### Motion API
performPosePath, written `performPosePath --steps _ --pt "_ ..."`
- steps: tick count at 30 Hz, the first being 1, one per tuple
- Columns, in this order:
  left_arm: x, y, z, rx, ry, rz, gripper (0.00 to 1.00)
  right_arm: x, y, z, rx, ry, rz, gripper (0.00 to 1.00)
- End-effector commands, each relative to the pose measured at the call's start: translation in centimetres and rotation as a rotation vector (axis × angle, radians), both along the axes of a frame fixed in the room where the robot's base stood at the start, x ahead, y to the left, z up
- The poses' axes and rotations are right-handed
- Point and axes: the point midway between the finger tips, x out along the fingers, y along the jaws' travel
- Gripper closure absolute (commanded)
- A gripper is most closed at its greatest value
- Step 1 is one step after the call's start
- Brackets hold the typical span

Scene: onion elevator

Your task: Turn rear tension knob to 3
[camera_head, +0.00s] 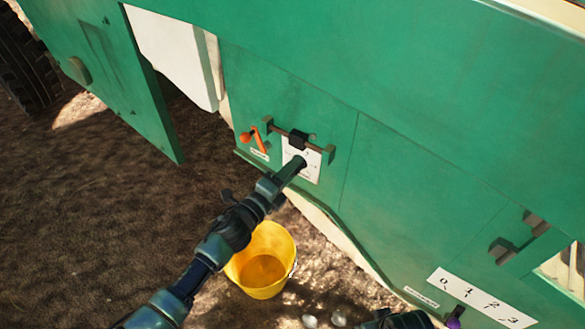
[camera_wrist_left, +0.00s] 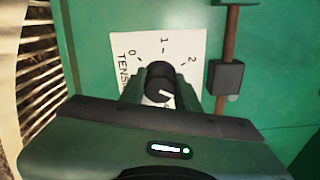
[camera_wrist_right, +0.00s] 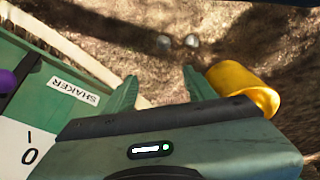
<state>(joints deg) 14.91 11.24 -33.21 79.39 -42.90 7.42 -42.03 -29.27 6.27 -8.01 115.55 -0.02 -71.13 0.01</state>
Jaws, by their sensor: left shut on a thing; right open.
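The black tension knob (camera_wrist_left: 158,80) sits on a white scale plate (camera_wrist_left: 185,45) marked 0, 1 and 2 in the left wrist view; the part of the scale beyond 2 is hidden. The knob's white pointer line points down and to the right, past the 2. My left gripper (camera_wrist_left: 167,95) is shut on the knob, one finger on each side. In the head view my left gripper (camera_head: 293,170) reaches the plate (camera_head: 311,171) on the green machine and covers the knob. My right gripper (camera_wrist_right: 160,90) is open and empty, near the head view's bottom edge (camera_head: 400,319).
An orange lever (camera_head: 257,139) and a dark bar with brackets (camera_head: 298,139) are close beside the plate. A yellow bucket (camera_head: 285,238) stands on the ground below my left arm. A shaker scale (camera_head: 470,296) with a purple knob (camera_head: 455,314) is at lower right. Pale round objects (camera_head: 310,321) lie on the ground.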

Motion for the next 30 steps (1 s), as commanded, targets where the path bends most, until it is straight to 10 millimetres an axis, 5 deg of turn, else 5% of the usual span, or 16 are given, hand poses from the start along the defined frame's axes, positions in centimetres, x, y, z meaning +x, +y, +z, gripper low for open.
performPosePath --steps 2,3,6,17,30 --pt "-0.1 0.0 -0.2 0.002 0.004 0.000 1.00 0.0 0.0 0.0 0.000 0.000 0.000 0.45" --pt "-0.1 0.0 -0.2 0.002 0.004 0.000 0.66 0.0 0.0 0.0 0.000 0.000 0.000 0.45" --pt "-0.1 0.0 -0.2 0.001 0.003 0.000 0.47 0.0 0.0 0.0 0.000 0.000 0.000 0.45" --pt "-0.5 0.3 -0.1 0.000 0.003 0.000 0.47 0.0 0.0 0.1 0.001 -0.002 0.000 0.45" --pt "-5.8 4.2 -0.2 0.000 0.005 0.001 0.47 -0.4 0.0 -2.9 -0.002 0.015 0.004 0.45"
